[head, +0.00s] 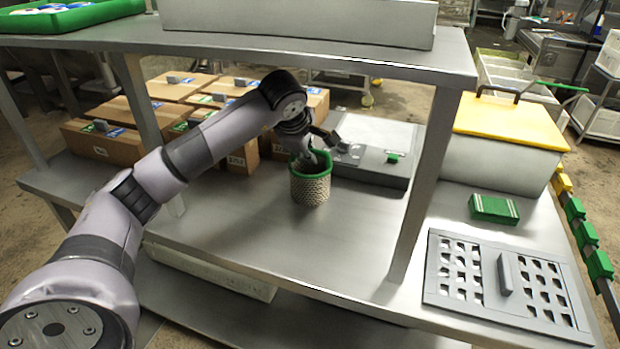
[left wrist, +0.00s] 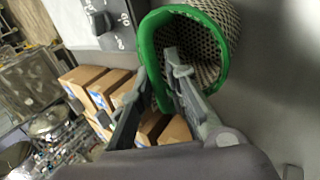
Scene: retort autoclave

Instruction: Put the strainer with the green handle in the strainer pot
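A mesh strainer basket (head: 310,188) with a green rim stands upright on the steel table, below the upper shelf. My left gripper (head: 308,160) reaches down to its rim from above. In the left wrist view, the strainer basket (left wrist: 205,62) shows its open mouth. One finger of the left gripper (left wrist: 155,72) is inside the mouth and the other outside, with the green rim between; the fingers are apart, and I see no clear grip. A thin green handle (head: 568,87) shows beyond the yellow board; what it belongs to is unclear. I cannot identify a strainer pot. My right gripper is out of view.
A grey scale-like device (head: 375,150) stands close behind the basket. Cardboard boxes (head: 105,142) line the back left. Table is clear in front.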

